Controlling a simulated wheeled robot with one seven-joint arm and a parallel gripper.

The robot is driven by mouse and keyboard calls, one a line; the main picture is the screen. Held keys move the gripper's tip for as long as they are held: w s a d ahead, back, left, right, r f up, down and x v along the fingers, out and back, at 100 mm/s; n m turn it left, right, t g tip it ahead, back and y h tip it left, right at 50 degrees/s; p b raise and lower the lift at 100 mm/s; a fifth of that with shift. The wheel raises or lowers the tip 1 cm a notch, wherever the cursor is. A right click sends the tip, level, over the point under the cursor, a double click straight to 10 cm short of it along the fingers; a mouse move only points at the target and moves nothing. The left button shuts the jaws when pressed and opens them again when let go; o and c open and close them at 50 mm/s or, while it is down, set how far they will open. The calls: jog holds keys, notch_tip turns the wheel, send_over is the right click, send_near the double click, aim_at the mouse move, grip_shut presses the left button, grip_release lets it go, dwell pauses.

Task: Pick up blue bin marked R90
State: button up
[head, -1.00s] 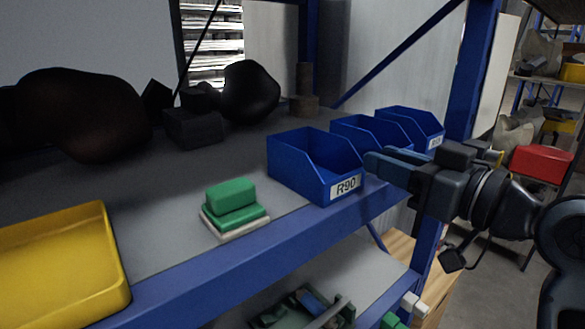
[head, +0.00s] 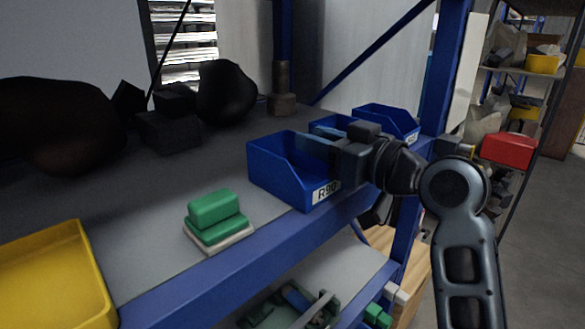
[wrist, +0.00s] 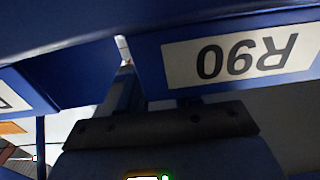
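The blue bin marked R90 (head: 275,180) stands on the grey shelf near its front edge, with its white label facing out. In the wrist view the R90 bin's label (wrist: 230,60) appears upside down and close. My gripper (head: 312,146) is at the bin's right side wall, level with its upper part. In the wrist view one finger (wrist: 122,92) lies in the gap between this bin and the neighbouring blue bin. The other finger is mostly hidden behind the R90 front. The fingers look apart, with the side wall between them. The bin rests on the shelf.
More blue bins (head: 385,120) stand close on the right, partly behind my gripper. A green block stack (head: 216,220) and a yellow tray (head: 50,285) are to the left. A blue upright post (head: 440,80) stands right of the bins. Dark objects (head: 225,90) lie at the back.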

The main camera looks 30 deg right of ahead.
jog(key=shift+c, duration=0.2)
grip_shut()
dwell(0.4)
